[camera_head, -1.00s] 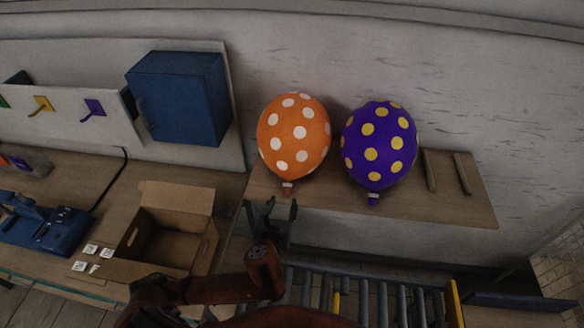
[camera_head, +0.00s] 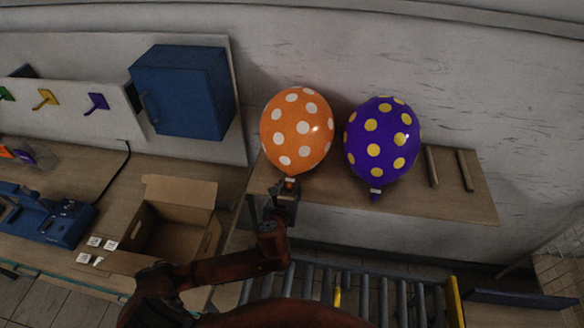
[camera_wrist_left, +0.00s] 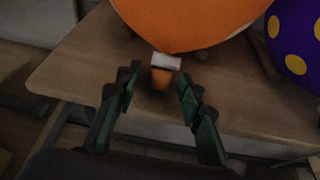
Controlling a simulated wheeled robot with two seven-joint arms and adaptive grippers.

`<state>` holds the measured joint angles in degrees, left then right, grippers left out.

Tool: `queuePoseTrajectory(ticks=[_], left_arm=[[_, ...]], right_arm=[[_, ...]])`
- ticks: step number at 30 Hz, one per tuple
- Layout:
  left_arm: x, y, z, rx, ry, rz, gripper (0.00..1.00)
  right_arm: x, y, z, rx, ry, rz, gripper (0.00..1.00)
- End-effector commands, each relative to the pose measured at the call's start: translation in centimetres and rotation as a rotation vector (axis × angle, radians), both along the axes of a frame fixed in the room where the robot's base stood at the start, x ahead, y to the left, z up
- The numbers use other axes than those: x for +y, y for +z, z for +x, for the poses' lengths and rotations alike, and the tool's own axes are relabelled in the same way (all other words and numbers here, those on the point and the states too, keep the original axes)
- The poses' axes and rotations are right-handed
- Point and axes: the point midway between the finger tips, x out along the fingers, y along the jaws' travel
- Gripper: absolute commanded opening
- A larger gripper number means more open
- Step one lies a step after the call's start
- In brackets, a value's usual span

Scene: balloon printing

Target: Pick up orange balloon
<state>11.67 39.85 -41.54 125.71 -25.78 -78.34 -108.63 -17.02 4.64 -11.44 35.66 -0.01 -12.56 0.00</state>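The orange balloon with white dots (camera_head: 297,130) stands above the wooden shelf (camera_head: 450,205), left of the purple balloon. In the left wrist view the orange balloon (camera_wrist_left: 185,22) fills the top, with its white-banded orange neck (camera_wrist_left: 162,72) hanging down. My left gripper (camera_head: 284,189) is at the balloon's neck in the head view. In the left wrist view the left gripper (camera_wrist_left: 157,88) is open, with one finger on each side and the neck between and just beyond the fingertips. Neither finger visibly touches it. My right gripper is not in view.
The purple balloon with yellow dots (camera_head: 382,140) stands close to the right. An open cardboard box (camera_head: 180,213) is on the table at left, below a blue cabinet (camera_head: 182,92). A roller conveyor (camera_head: 380,295) runs below the shelf.

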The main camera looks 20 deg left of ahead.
Motion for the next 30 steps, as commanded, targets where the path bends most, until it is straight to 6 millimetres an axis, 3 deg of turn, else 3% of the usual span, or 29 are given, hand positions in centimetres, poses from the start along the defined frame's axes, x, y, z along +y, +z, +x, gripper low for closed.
queuePoseTrajectory(ticks=[11, 30], left_arm=[[-0.02, -0.02, -0.04, 0.000, 0.000, 0.000, 0.07], [-0.01, 0.80, -0.03, 0.000, 0.000, 0.000, 0.07]], right_arm=[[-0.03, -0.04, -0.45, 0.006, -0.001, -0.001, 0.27], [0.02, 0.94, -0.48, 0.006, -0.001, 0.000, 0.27]])
